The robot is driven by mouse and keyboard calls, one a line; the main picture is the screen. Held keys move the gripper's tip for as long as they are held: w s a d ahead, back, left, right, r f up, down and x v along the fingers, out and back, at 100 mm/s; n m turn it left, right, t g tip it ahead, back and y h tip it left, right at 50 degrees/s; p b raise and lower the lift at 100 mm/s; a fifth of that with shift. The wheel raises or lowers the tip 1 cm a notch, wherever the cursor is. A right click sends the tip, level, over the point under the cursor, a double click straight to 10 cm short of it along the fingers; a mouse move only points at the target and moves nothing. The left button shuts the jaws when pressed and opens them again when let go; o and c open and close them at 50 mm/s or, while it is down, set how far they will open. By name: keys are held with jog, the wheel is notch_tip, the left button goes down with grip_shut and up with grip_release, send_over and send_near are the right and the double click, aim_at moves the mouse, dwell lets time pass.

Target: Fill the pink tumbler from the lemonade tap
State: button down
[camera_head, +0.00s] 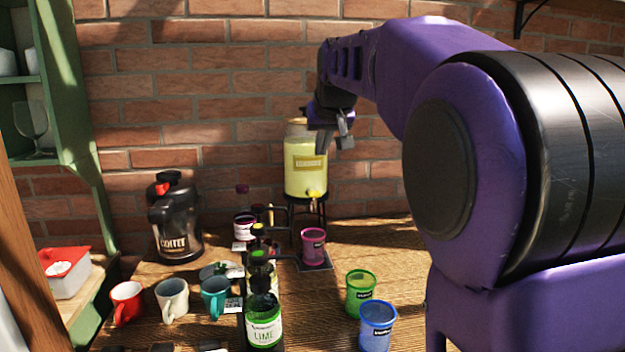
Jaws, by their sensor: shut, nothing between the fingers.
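The pink tumbler (313,247) stands upright on a dark mat (314,266) on the wooden table. The lemonade dispenser (306,172), a jar of pale yellow liquid with a label, stands behind it on a dark stand. Its yellow tap (314,196) is low on the front, above the tumbler. I cannot see any stream from the tap, and the liquid level in the tumbler is not clear. My gripper (333,146) is shut and empty, in front of the dispenser's upper right side, above the tap and apart from the tumbler.
A green tumbler (360,294) and a blue tumbler (377,328) stand at the front right. A lime bottle (263,315) stands front centre, with more bottles behind it. Red, cream and teal mugs (216,297) and a coffee jug (175,218) are left. My arm hides the right side.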

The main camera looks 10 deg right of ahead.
send_over(314, 192)
jog(key=s, duration=0.2)
notch_tip(314, 192, down, 8)
jog(key=shift+s+f+b, duration=0.15)
jog(key=shift+f+b, duration=0.25)
jog(key=shift+f, duration=0.1)
jog(key=shift+s+f+b, duration=0.15)
jog(key=shift+f+b, duration=0.2)
jog(key=shift+f, duration=0.65)
